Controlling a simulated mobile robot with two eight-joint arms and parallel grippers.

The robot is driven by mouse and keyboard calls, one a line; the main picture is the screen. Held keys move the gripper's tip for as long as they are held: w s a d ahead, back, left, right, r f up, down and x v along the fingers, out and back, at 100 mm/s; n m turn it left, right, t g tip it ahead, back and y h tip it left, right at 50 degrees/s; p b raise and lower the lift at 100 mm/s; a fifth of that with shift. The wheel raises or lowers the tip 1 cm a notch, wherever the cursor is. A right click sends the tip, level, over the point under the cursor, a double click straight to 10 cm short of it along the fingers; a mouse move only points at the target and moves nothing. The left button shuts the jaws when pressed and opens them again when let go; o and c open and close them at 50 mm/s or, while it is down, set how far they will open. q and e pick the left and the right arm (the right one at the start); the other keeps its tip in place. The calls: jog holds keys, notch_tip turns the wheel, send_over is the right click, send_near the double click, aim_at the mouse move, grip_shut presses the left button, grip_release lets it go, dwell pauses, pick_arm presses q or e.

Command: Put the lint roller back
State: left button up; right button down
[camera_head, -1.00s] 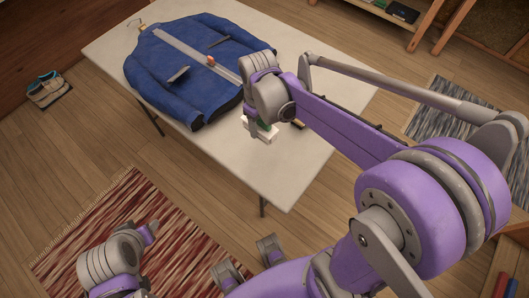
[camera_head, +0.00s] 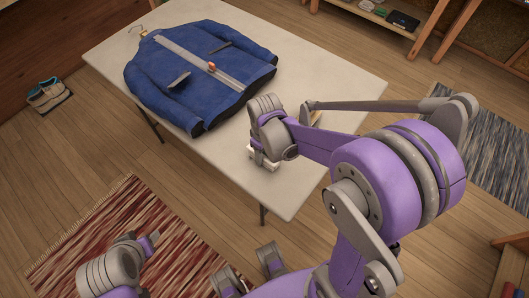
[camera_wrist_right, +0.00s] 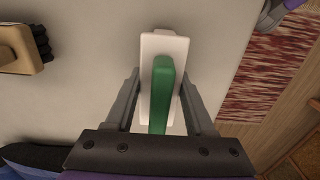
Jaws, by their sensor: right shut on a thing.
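The lint roller, with a green handle (camera_wrist_right: 162,95) and a white block-like part (camera_wrist_right: 165,45), lies between the two fingers of my right gripper (camera_wrist_right: 160,100) in the right wrist view. The gripper is shut on it. In the head view my right gripper (camera_head: 262,158) is over the front part of the table, and the white part (camera_head: 266,165) shows at its tips. The green handle is hidden there. I cannot tell whether the white part touches the table. My left gripper (camera_head: 150,241) is low at the left, beside the table; its opening is unclear.
A blue jacket (camera_head: 190,85) on a hanger lies across the back of the pale table (camera_head: 335,85). A wooden brush with dark bristles (camera_wrist_right: 22,50) lies near the lint roller. The table's front corner is bare. Shoes (camera_head: 48,95) and rugs (camera_head: 105,235) are on the floor.

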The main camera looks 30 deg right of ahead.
jog(key=c, duration=0.7)
grip_release()
jog(key=shift+f, duration=0.2)
jog(key=o, duration=0.4)
jog(key=shift+o, duration=0.2)
jog(key=shift+r, duration=0.1)
jog(key=shift+r, duration=0.5)
notch_tip(320, 180, up, 11)
jog(key=shift+r+p, duration=0.1)
jog(key=shift+p, duration=0.8)
jog(key=shift+s+a+r, duration=0.15)
jog(key=shift+s, duration=0.15)
jog(key=s+a+f+m+t, duration=0.1)
jog(key=s+a+m+t, duration=0.2)
jog(key=s, duration=0.6)
jog(key=shift+s+f+m+t, duration=0.15)
jog(key=shift+s+m+t, duration=0.25)
jog(key=shift+m+t, duration=0.55)
